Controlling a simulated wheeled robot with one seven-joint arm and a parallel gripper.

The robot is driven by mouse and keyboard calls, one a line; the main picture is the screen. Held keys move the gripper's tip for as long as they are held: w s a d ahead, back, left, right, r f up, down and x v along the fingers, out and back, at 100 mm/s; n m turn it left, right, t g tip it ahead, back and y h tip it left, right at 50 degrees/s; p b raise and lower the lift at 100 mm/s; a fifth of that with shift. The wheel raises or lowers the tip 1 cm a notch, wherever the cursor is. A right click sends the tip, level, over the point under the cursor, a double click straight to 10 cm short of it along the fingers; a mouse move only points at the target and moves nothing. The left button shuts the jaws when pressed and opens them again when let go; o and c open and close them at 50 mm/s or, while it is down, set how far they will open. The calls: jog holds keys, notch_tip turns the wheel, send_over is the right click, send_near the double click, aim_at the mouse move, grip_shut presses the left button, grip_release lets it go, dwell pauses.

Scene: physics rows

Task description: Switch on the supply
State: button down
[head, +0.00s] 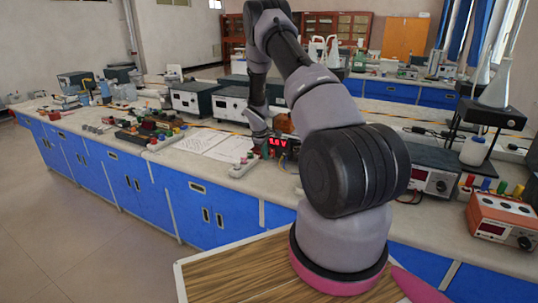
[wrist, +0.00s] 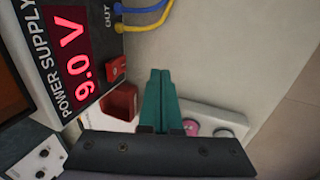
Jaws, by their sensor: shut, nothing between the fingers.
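In the head view the supply (head: 280,143) stands on the bench, partly hidden by my arm. A small red switch (wrist: 117,69) sits on its face beside the display; which way it is set I cannot tell. My gripper (wrist: 160,74) has teal fingers, shut and empty, a little to the right of the switch and apart from it in the picture. In the head view my gripper (head: 260,138) is beside the supply.
Blue and yellow leads (wrist: 148,18) run from the OUT side of the supply. A dark red block (wrist: 119,102) lies near the fingers. A white strip with a pink button (wrist: 192,128) is behind them. Papers (head: 215,143) and other instruments (head: 195,98) cover the bench to the left.

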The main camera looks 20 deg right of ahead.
jog(key=s+a+v, duration=0.1)
jog(key=v, duration=0.8)
jog(key=shift+a, duration=0.2)
jog(key=shift+f, duration=0.1)
jog(key=s+a+r+m+t+y, duration=0.15)
jog(key=s+r, duration=0.25)
jog(key=r, duration=0.4)
jog(key=s+a+r+m, duration=0.2)
jog(key=s+r, duration=0.1)
jog(key=r, duration=0.6)
jog(key=s+a+r+m+t, duration=0.15)
jog(key=s+r, duration=0.25)
jog(key=r, duration=0.4)
jog(key=s+a+r+m+y, duration=0.1)
jog(key=s+a+r+m, duration=0.1)
jog(key=s, duration=0.6)
jog(key=s+a+r+m+t+y, duration=0.1)
jog(key=s+a+r, duration=0.3)
jog(key=s, duration=0.5)
jog(key=s+a+r+m+t+y, duration=0.1)
jog(key=s+a+r+m, duration=0.2)
jog(key=s+r, duration=0.3)
jog(key=s, duration=0.3)
jog(key=shift+a+m, duration=0.25)
jog(key=shift+m, duration=0.15)
